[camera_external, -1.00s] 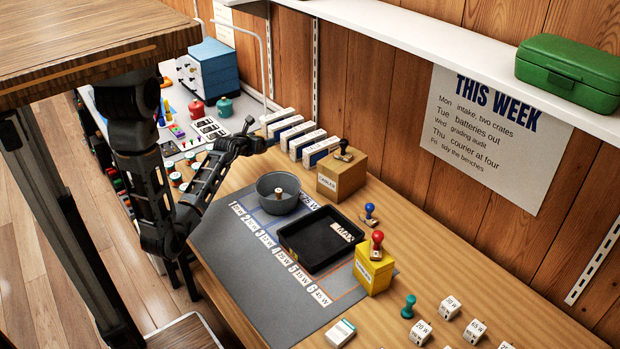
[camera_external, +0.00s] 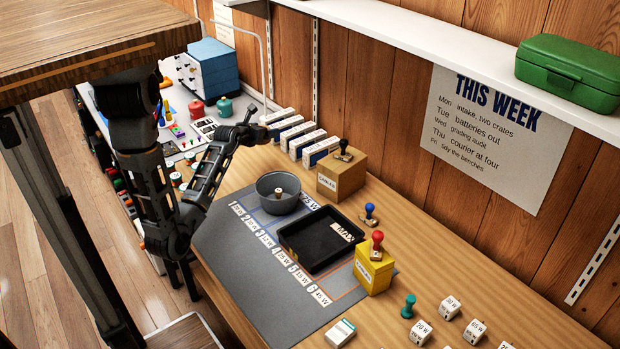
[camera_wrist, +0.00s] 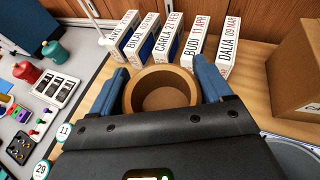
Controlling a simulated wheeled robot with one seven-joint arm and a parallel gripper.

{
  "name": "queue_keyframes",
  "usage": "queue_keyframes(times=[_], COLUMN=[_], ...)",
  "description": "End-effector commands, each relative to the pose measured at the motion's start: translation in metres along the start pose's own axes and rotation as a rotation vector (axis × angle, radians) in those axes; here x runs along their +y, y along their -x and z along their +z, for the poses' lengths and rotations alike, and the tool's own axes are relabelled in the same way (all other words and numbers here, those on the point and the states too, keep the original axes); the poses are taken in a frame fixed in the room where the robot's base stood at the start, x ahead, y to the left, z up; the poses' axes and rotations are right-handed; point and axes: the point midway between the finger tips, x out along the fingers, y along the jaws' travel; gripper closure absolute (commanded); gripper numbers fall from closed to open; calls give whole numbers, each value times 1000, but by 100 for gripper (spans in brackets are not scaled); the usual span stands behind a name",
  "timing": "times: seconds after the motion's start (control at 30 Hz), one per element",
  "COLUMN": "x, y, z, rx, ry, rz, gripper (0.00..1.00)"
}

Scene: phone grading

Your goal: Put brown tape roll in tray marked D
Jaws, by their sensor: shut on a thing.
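The brown tape roll (camera_wrist: 160,88) is between the two blue fingers of my gripper (camera_wrist: 163,90) in the wrist view. The gripper is shut on it, with one finger on each side. In the external view my gripper (camera_external: 254,131) is near the white-labelled boxes at the back of the bench, and I cannot make out the roll there. I see no letter D on any tray.
Several labelled boxes (camera_wrist: 191,48) stand behind the roll. A grey round pan (camera_external: 265,202), a cardboard box (camera_external: 338,186) and a yellow box (camera_external: 371,275) stand around the black tray. The near part of the grey mat (camera_external: 235,265) is clear.

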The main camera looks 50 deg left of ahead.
Motion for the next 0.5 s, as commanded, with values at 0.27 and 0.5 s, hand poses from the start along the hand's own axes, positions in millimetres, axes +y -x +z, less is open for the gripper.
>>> queue_keyframes(times=[0.27, 0.5], x=[-69, -165], y=[17, 54], z=[-34, -65], rx=[4, 3], ry=[-42, -104], rz=[-114, -271], gripper=[52, 52])
